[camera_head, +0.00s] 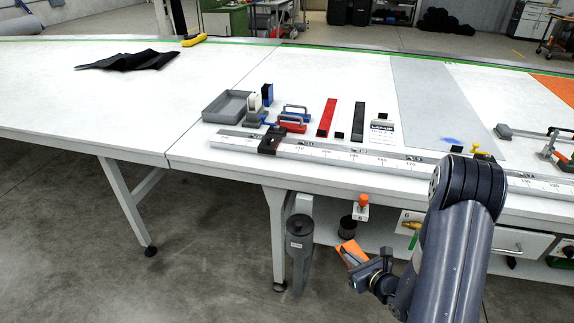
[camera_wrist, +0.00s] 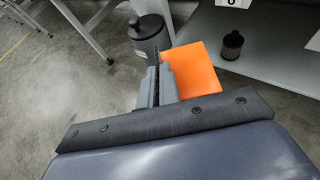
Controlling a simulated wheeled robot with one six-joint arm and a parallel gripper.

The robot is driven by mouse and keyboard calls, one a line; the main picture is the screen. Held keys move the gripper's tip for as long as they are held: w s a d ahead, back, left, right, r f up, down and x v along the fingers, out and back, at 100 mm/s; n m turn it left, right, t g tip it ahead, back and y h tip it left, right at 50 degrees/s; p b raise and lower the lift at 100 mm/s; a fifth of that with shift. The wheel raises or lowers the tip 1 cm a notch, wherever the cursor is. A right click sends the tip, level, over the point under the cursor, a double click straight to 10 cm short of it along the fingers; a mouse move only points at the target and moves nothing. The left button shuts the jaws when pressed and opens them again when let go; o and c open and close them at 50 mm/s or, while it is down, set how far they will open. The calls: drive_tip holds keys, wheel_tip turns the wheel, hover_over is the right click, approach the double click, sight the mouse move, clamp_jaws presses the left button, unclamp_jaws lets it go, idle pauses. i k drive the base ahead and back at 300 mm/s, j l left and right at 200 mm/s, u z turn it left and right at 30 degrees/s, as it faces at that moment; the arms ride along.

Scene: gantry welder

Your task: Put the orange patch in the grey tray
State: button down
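The orange patch (camera_head: 344,249) is at the end of my gripper (camera_head: 352,258), low in front of the table and below its top. In the wrist view the flat orange patch (camera_wrist: 200,68) sticks out to the right of the gripper's fingers (camera_wrist: 157,82), which are close together and look shut on its edge. Part of the patch is hidden behind the fingers. The grey tray (camera_head: 226,107) is a shallow rectangular box on the white tabletop, up and left of my gripper. It looks empty.
The white table (camera_head: 140,100) holds blue and red clamps (camera_head: 292,119), a red strip (camera_head: 327,118) and a long ruler rail (camera_head: 340,155) along its front edge. A dark grey cylinder (camera_head: 300,250) stands below, left of my gripper.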

sight(231, 106)
drive_tip(key=i+j+z, duration=0.1)
drive_tip(key=j+z, duration=0.25)
drive_tip(key=j, duration=3.45)
